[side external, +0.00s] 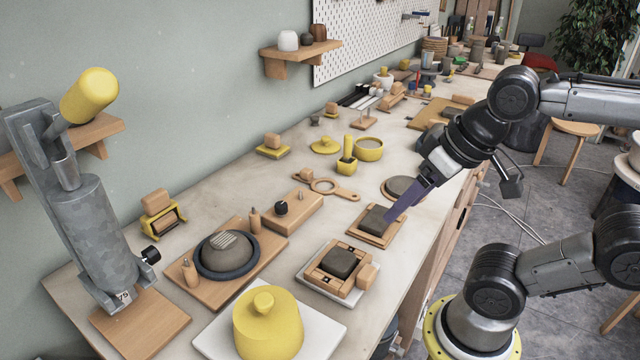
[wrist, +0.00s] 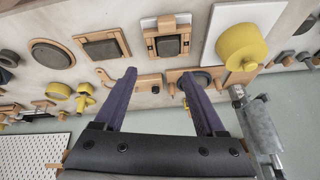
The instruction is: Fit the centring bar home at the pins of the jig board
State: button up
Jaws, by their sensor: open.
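The centring bar, seemingly the flat wooden bar with a ring in its middle (side external: 345,194), lies on the bench behind my gripper in the side view. In the wrist view the bar (wrist: 104,77) is partly hidden by my left-hand finger. The jig board (side external: 221,292) carries two upright wooden pins, one near (side external: 189,272) and one far (side external: 255,221). A grey dome in a dark blue ring sits between them. In the wrist view the jig board (wrist: 172,76) is partly behind my right-hand finger. My gripper (side external: 392,214) is open and empty, its purple fingers above the bench front.
A square board with a grey slab (side external: 377,220) is below my fingertips. A wooden block with a black knob (side external: 292,212) stands between bar and jig board. A framed slab (side external: 342,262), a yellow lidded jar (side external: 267,325) and a grey press (side external: 100,240) stand nearby.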

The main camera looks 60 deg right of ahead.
jog(key=w+d+r+m, duration=0.2)
jog(key=w+r+m, duration=0.5)
jog(key=w+r, duration=0.45)
jog(key=m+g, duration=0.5)
jog(key=m, duration=0.4)
send_over(306, 170)
jog(key=f, duration=2.3)
jog(key=shift+s, duration=0.4)
jog(key=shift+w+f, duration=0.2)
jog(key=shift+f, duration=1.35)
jog(key=shift+w+f, duration=0.2)
jog(key=shift+f, duration=1.3)
grip_shut()
